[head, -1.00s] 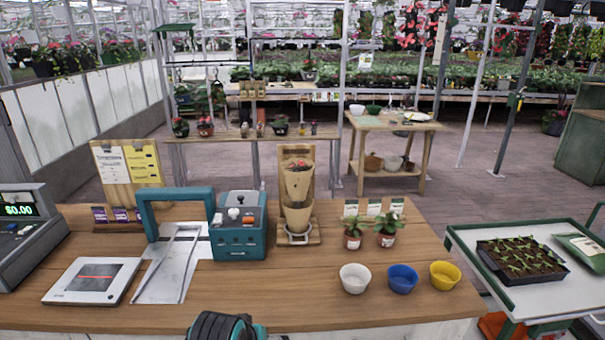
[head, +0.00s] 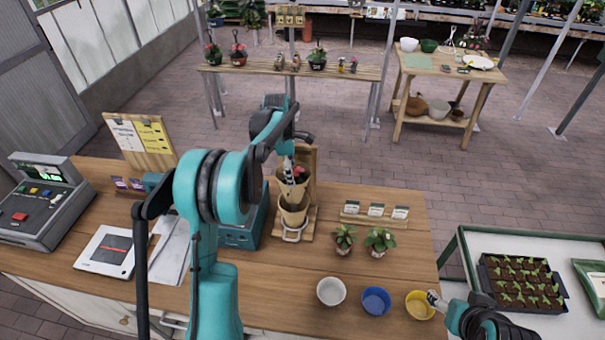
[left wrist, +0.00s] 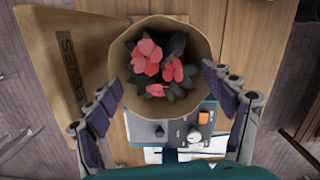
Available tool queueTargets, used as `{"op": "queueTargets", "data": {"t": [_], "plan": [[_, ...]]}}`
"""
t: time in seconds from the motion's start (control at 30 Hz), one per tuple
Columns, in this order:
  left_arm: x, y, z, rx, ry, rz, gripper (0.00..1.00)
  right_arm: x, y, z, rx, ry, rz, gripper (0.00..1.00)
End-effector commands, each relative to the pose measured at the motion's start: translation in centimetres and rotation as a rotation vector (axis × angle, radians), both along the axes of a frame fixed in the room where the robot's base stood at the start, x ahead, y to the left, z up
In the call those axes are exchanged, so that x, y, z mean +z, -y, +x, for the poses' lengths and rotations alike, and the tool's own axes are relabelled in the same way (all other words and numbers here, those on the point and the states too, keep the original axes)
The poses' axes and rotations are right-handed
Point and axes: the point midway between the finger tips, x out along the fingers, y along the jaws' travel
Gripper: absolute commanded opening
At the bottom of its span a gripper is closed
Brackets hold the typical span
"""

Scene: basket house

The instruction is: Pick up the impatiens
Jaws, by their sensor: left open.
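The impatiens, with red-pink flowers (left wrist: 147,57) and dark leaves, stands in a brown paper sleeve (head: 293,214) on a wooden stand at the back of the counter. My left gripper (head: 290,176) reaches over it from above, and in the head view its arm and fingers hide most of the flowers. In the left wrist view my left gripper (left wrist: 162,82) is open, with one finger on each side of the sleeve's round mouth. I cannot tell whether the fingers touch the paper. My right gripper (head: 434,298) is low at the right, by the yellow bowl (head: 419,308).
A teal machine (head: 241,236) stands left of the sleeve. Two small potted plants (head: 379,240) and a card holder (head: 376,214) stand to the right. White (head: 331,291) and blue (head: 376,300) bowls line the front edge. A seedling tray (head: 522,283) lies on the right cart.

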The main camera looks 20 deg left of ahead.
Motion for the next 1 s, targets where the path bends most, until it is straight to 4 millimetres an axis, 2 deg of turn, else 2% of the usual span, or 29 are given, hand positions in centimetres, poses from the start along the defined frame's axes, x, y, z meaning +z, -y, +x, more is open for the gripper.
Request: {"op": "queueTargets", "data": {"t": [0.53, 0.83, 0.87, 1.0], "plan": [[-7.1, 0.7, 0.5, 0.004, 0.0, 0.0, 0.82, 0.3, 0.0, 0.0, 0.0, 0.0, 0.0, 0.64], [-7.7, 0.8, 0.5, 0.004, 0.0, 0.0, 0.82, 0.3, 0.0, 0.0, 0.0, 0.0, 0.0, 0.64], [-7.7, 0.8, 0.5, 0.004, 0.0, 0.0, 0.77, 0.3, 0.0, 0.0, 0.0, 0.0, 0.0, 0.64], [-7.7, 0.8, 0.5, 0.004, 0.0, 0.0, 0.4, 0.3, 0.0, 0.0, 0.0, 0.0, 0.0, 0.64]]}}
